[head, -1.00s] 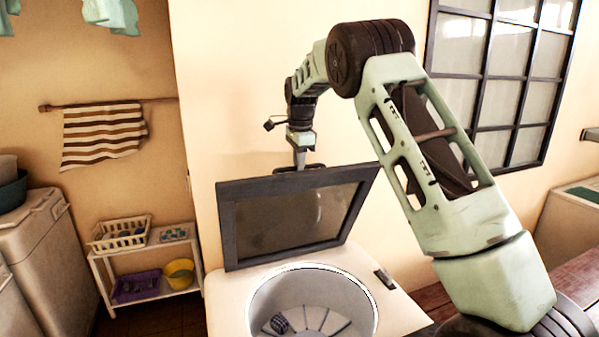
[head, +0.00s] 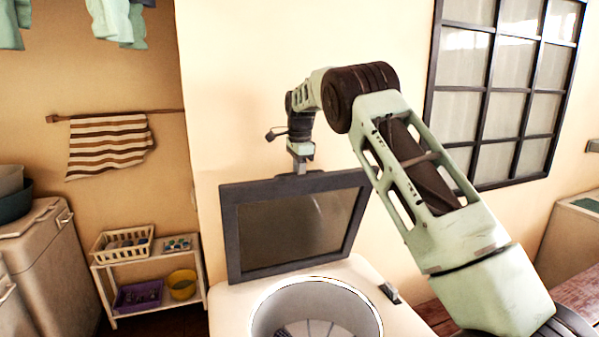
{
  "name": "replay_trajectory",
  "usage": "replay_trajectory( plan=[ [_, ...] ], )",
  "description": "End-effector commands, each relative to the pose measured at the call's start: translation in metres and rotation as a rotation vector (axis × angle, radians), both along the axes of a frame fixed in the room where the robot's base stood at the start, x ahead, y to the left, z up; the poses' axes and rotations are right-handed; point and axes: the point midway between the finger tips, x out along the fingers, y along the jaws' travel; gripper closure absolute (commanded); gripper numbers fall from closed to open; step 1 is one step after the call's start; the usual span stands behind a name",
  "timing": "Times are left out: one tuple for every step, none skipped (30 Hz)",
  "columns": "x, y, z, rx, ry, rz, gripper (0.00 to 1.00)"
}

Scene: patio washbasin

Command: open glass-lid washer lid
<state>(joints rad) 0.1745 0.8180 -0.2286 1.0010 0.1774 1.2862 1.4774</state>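The washer (head: 232,302) stands at the bottom centre in the head view. Its glass lid (head: 296,228), a dark frame around a clear pane, stands raised and nearly upright at the back of the washer. The round drum opening (head: 318,303) below it is uncovered. My gripper (head: 300,168) points down at the top edge of the lid, touching or just behind it. Its fingertips are hidden by the lid's frame, so I cannot tell whether they are open or shut.
A plain wall is close behind the lid, with a dark-framed window (head: 505,90) at right. A white shelf (head: 150,252) with a basket (head: 122,243), a purple bin (head: 138,295) and a yellow bucket (head: 182,284) stands at left. A striped towel (head: 110,143) hangs above.

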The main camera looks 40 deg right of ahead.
Motion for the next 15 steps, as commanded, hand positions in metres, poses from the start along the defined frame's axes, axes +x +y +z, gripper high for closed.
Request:
replay_trajectory(
  plan=[
    [0.0,0.0,0.0,-0.001,-0.002,0.0,0.64],
    [0.0,0.0,0.001,-0.001,-0.003,0.0,0.64],
    [0.0,0.0,0.002,-0.002,-0.004,0.0,0.64],
    [0.0,0.0,0.002,-0.002,-0.005,0.0,0.64],
    [0.0,-0.001,0.003,-0.002,-0.005,0.0,0.64],
    [0.0,-0.001,0.003,-0.003,-0.006,-0.001,0.64],
    [0.001,-0.001,0.004,-0.003,-0.006,-0.001,0.64],
    [0.001,-0.001,0.004,-0.003,-0.006,-0.001,0.64],
    [0.001,-0.001,0.005,-0.003,-0.006,-0.001,0.64],
    [0.001,-0.001,0.006,-0.003,-0.007,-0.001,0.64],
    [0.001,-0.001,0.008,-0.003,-0.007,-0.001,0.64],
    [0.001,-0.001,0.011,-0.005,-0.009,-0.001,0.64],
    [0.001,-0.001,0.015,-0.005,-0.011,-0.001,0.64],
    [0.001,-0.001,0.018,-0.005,-0.011,-0.001,0.64],
    [0.0,-0.001,0.025,-0.006,-0.013,-0.001,0.64]
  ],
)
